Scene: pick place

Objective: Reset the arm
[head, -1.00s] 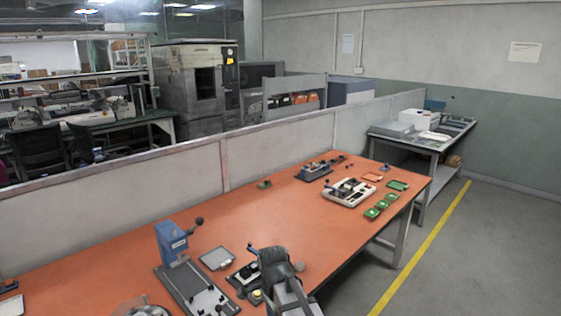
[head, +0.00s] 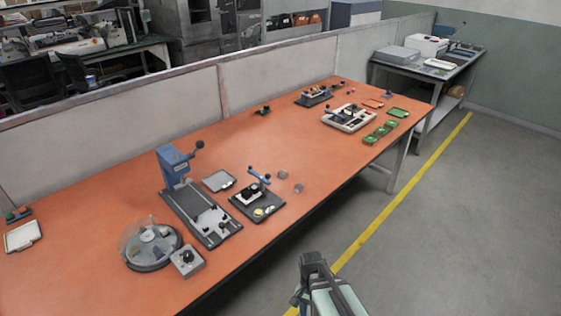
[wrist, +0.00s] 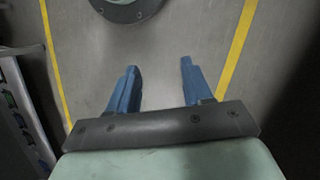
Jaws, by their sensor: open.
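My gripper shows in the wrist view (wrist: 158,88) with its two blue fingers apart and nothing between them. It hangs over the grey floor (wrist: 160,60), clear of the table. In the head view my arm rises from the bottom edge, right of the orange table (head: 110,185), over the floor; the fingers are not visible there.
On the table stand a blue press fixture (head: 172,165), a round turntable device (head: 150,245), a small clamp fixture (head: 257,200), a grey tray (head: 218,180) and green trays (head: 381,132) at the far end. A low partition (head: 280,75) runs behind. The floor at right is free.

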